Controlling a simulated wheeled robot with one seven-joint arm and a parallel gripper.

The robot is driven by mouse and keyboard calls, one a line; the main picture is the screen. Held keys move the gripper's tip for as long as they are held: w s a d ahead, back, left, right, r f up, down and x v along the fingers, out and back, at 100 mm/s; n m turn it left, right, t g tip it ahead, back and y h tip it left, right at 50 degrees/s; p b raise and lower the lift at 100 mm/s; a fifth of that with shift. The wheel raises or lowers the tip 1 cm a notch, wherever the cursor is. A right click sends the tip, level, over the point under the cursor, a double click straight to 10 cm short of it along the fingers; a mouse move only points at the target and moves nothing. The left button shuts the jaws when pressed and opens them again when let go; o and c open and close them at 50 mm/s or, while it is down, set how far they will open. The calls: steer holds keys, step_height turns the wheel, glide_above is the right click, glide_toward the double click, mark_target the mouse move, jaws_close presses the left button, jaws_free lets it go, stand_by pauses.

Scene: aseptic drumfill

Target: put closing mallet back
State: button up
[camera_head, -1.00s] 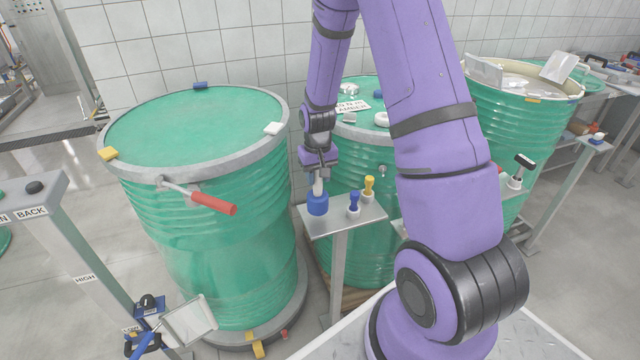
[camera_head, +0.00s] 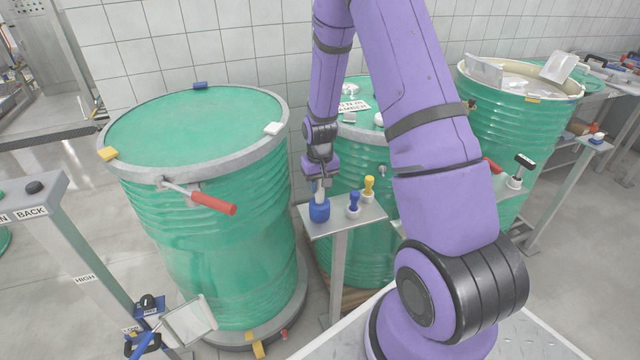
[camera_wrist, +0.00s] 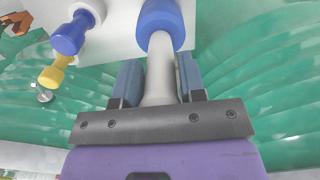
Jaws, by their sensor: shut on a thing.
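The closing mallet has a blue head (camera_head: 319,211) and a pale grey handle (camera_wrist: 160,75). My gripper (camera_head: 320,181) is shut on the handle, with a finger on each side of it in the wrist view (camera_wrist: 159,82). The mallet hangs head down, roughly upright, at the left part of a small grey shelf (camera_head: 338,223) on a post. I cannot tell whether the head touches the shelf. The blue head also shows at the top of the wrist view (camera_wrist: 160,18).
A blue-knobbed stamp (camera_head: 353,203) and a yellow-knobbed stamp (camera_head: 368,188) stand just right of the mallet on the shelf. A closed green drum (camera_head: 200,200) is close on the left. Another green drum (camera_head: 377,238) stands behind the shelf.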

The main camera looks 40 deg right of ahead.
steer(key=o, duration=1)
step_height(320, 180, up, 12)
steer(key=shift+r, duration=0.1)
steer(key=s+a+r+n+t, duration=0.1)
steer(key=s+a+r, duration=0.3)
steer(key=r, duration=0.5)
steer(key=s+a+r+t, duration=0.1)
steer(key=s+a+r, duration=0.35)
steer(key=r, duration=0.45)
steer(key=s+a+r+t, duration=0.1)
steer(key=s+r, duration=0.1)
steer(key=s, duration=0.4)
steer(key=s+a+r+n+t, duration=0.1)
steer(key=s+a+r, duration=0.1)
steer(key=s, duration=0.4)
steer(key=s+a+r+n+t, duration=0.1)
steer(key=s+r, duration=0.3)
steer(key=s, duration=0.2)
steer(key=shift+a, duration=0.25)
steer(key=shift+w, duration=0.1)
